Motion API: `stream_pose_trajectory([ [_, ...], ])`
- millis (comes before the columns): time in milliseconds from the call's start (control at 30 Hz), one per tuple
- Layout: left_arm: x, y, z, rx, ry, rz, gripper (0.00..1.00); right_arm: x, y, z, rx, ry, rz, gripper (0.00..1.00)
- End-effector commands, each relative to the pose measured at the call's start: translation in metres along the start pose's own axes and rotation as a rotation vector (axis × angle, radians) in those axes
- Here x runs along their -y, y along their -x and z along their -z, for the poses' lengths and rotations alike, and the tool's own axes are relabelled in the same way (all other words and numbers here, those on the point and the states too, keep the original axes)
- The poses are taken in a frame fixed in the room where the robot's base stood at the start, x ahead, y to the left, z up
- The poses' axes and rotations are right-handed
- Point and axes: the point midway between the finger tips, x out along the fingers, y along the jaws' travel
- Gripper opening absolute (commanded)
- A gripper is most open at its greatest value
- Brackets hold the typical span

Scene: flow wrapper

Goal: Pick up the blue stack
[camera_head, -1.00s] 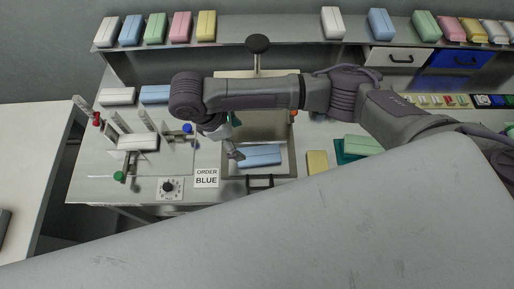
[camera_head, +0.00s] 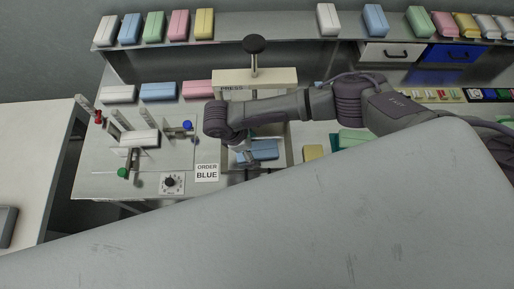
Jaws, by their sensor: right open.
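A blue stack (camera_head: 265,150) lies in the metal tray of the press (camera_head: 287,158) at the middle of the table. My right gripper (camera_head: 247,159) is at the left end of this stack, pointing down, with its jaws open. The wrist hides part of the stack, and I cannot tell whether the fingers touch it. Another blue stack (camera_head: 158,91) lies at the back left of the table, and more blue stacks stand on the shelf, at the left (camera_head: 130,28) and the right (camera_head: 375,19). A sign (camera_head: 206,173) reads "ORDER BLUE". My left gripper is not in view.
The press handle (camera_head: 254,45) rises behind the tray. A fixture with a white stack (camera_head: 140,138) and colored knobs stands at left, near a dial (camera_head: 172,184).

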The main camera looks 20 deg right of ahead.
Motion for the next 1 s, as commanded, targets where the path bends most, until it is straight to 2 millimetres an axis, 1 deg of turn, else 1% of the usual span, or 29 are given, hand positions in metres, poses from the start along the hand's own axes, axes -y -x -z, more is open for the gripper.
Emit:
stream_pose_trajectory([
  [67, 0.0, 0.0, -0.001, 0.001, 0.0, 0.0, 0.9, 0.0, 0.0, 0.0, 0.0, 0.0, 0.0, 0.92],
  [167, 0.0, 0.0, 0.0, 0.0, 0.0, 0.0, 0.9, 0.0, 0.0, 0.0, 0.0, 0.0, 0.0, 0.77],
  [300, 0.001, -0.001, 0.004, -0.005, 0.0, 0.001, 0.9, 0.0, 0.0, 0.0, 0.0, 0.0, 0.0, 0.53],
  [333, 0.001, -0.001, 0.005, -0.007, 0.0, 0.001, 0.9, 0.0, 0.0, 0.0, 0.0, 0.0, 0.0, 0.48],
  [367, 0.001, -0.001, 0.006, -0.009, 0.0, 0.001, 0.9, 0.0, 0.0, 0.0, 0.0, 0.0, 0.0, 0.46],
  [500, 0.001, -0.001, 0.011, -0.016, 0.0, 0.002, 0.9, 0.0, 0.0, 0.0, 0.0, 0.0, 0.0, 0.45],
  [767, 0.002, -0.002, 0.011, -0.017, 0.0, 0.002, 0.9, 0.0, 0.003, -0.001, -0.001, 0.0, 0.0, 0.45],
  [867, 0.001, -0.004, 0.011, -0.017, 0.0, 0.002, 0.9, 0.0, 0.01, -0.003, -0.002, 0.0, 0.0, 0.45],
  [967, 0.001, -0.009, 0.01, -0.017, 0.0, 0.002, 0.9, 0.0, 0.023, -0.009, -0.004, -0.001, 0.0, 0.45],
  [1000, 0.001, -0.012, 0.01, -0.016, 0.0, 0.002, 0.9, -0.001, 0.031, -0.011, -0.005, -0.001, -0.001, 0.45],
])
